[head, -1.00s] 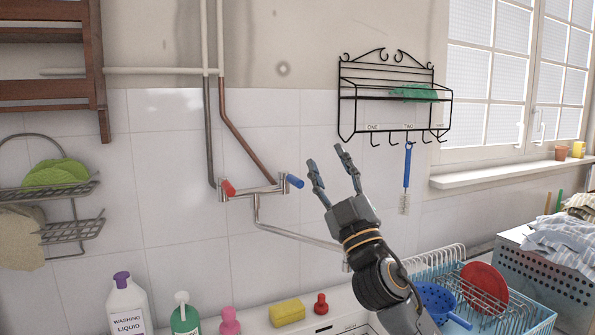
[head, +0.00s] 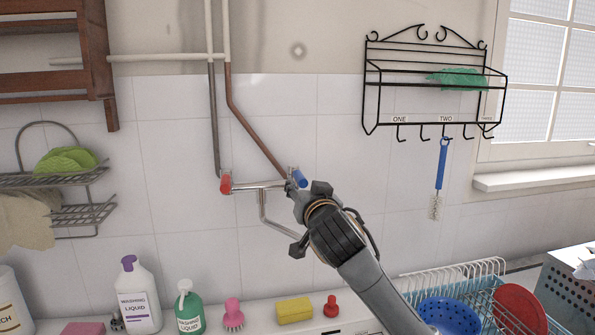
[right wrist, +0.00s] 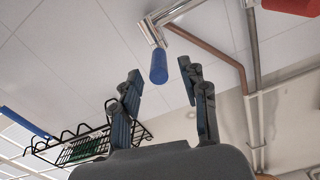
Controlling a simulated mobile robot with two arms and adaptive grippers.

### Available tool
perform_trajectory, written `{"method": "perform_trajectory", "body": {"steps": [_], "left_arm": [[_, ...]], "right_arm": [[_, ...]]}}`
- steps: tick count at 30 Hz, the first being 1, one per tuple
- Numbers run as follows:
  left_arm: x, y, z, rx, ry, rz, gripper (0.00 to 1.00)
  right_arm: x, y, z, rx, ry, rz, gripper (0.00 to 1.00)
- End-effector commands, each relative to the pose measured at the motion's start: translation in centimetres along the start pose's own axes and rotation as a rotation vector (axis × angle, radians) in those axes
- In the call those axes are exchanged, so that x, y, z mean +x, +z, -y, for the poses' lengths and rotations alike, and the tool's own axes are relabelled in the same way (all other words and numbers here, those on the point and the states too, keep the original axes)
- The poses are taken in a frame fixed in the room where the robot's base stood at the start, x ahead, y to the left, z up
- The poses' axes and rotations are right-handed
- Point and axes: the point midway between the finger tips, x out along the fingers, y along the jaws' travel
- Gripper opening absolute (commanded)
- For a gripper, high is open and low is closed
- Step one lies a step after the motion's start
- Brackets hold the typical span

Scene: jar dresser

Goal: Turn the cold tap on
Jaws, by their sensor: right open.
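The cold tap has a blue handle (head: 299,178) at the right end of the wall-mounted mixer (head: 258,187). The red tap handle (head: 226,182) is at its left end. My right gripper (head: 292,180) is at the blue handle in the head view and partly covers it. In the right wrist view my right gripper (right wrist: 161,87) is open, and the blue handle (right wrist: 159,66) shows between and just beyond its fingertips. I cannot tell whether a finger touches it. My left gripper is not in view.
A black wire rack (head: 425,95) hangs right of the tap, with a blue-handled brush (head: 441,165) on it. Below stand washing liquid bottles (head: 137,298), a yellow sponge (head: 295,310) and a dish rack with a blue colander (head: 450,316).

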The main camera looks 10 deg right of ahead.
Motion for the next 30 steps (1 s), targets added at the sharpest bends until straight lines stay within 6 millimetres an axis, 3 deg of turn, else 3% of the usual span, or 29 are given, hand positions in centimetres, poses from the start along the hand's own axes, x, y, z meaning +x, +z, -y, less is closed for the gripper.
{"method": "perform_trajectory", "body": {"steps": [6,12,27,30], "left_arm": [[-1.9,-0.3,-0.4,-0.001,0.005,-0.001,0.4],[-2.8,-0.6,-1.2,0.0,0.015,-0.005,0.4],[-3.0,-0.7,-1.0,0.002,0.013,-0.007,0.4],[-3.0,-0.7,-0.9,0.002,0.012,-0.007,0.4]], "right_arm": [[4.0,-0.4,0.0,-0.003,0.002,0.0,0.44],[6.5,-0.2,0.1,-0.002,0.001,-0.001,0.44],[7.7,0.0,0.0,-0.001,0.0,-0.002,0.44],[7.6,0.0,0.0,-0.001,0.0,-0.002,0.24]]}}
